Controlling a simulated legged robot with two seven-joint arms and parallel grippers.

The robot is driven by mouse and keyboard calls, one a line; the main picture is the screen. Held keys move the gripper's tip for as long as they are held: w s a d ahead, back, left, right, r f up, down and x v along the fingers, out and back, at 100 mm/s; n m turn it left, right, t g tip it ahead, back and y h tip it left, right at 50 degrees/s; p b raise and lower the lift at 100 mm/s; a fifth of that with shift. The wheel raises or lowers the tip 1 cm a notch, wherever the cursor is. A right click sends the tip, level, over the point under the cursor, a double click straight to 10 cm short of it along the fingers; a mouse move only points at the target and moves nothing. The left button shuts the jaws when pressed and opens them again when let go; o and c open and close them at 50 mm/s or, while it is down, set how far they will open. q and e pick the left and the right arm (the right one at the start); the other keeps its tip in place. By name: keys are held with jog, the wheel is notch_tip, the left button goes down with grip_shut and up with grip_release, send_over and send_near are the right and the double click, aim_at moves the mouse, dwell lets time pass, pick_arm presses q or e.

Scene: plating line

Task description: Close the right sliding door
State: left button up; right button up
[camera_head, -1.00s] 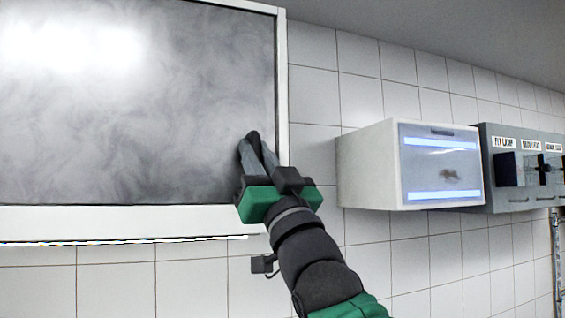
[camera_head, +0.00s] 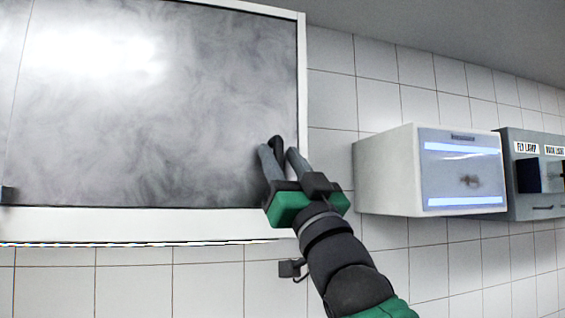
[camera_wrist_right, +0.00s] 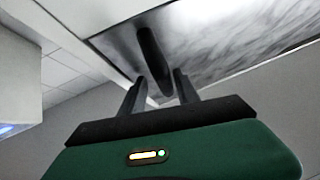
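The sliding door (camera_head: 150,110) is a grey, smoky, glossy panel in a white-framed wall cabinet in the head view. Its dark upright handle (camera_head: 277,146) is near the lower right corner, and it also shows in the right wrist view (camera_wrist_right: 153,60). My right gripper (camera_head: 283,158) is at this corner with its fingers apart, one on each side of the handle. The wrist view shows gaps between the handle and the fingers (camera_wrist_right: 158,88). My left gripper cannot be made out.
A pale box (camera_head: 388,172) with a lit front hangs on the tiled wall right of the cabinet. A grey labelled switch panel (camera_head: 538,200) is beyond it. A small dark piece (camera_head: 6,194) at the left edge is too cut off to identify.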

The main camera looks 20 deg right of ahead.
jog(key=b+v, duration=1.1)
jog(key=v, duration=0.6)
jog(key=shift+w, duration=0.1)
